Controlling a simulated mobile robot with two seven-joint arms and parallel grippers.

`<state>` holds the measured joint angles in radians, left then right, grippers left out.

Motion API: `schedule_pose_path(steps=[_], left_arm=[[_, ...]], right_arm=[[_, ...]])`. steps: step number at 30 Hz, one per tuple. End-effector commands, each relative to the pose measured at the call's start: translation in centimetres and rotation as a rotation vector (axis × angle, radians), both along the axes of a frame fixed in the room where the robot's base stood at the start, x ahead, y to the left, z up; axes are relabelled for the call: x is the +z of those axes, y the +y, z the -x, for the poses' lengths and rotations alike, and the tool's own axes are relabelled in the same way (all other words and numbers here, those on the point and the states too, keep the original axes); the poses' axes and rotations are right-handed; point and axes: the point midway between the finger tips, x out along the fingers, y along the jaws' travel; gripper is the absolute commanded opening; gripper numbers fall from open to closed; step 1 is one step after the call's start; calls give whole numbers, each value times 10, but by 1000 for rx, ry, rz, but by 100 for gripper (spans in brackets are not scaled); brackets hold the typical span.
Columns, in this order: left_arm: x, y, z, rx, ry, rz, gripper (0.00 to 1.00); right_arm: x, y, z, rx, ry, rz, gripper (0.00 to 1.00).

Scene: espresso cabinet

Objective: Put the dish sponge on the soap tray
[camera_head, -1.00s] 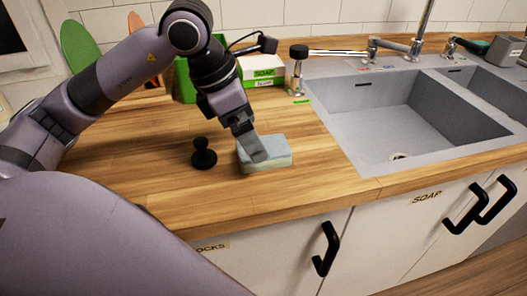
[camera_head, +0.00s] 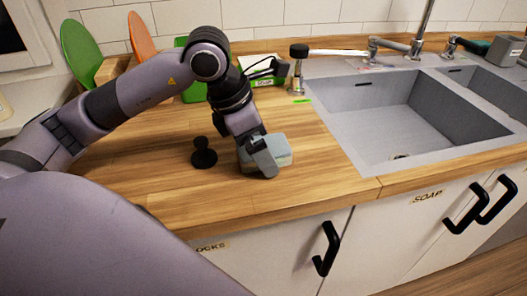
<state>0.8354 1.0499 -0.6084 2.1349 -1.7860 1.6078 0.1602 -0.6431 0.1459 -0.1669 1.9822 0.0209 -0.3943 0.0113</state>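A low holder with a green SOAP label, apparently the soap tray (camera_head: 264,83), stands at the back of the counter, partly hidden behind my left wrist. My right gripper is not in view.
A black knobbed object (camera_head: 203,153) stands just left of the sponge. A metal, black-topped item (camera_head: 298,70) stands by the sink (camera_head: 390,115). Green (camera_head: 82,52) and orange (camera_head: 142,38) boards lean at the back left. The counter's front is clear.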

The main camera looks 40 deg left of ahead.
Motion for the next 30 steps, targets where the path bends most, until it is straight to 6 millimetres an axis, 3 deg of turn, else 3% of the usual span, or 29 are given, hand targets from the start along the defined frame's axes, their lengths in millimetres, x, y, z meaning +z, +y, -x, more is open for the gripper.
schedule_pose_path(steps=[14,19,23,24,30], left_arm=[[-2,0,0,0,0,0,99],[-2,0,0,0,0,0,47],[-2,0,0,0,0,0,44],[-2,0,0,0,0,0,39],[-2,0,0,0,0,0,38]], right_arm=[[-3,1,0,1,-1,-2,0],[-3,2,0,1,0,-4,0],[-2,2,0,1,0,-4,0],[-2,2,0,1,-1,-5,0],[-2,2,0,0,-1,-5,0]])
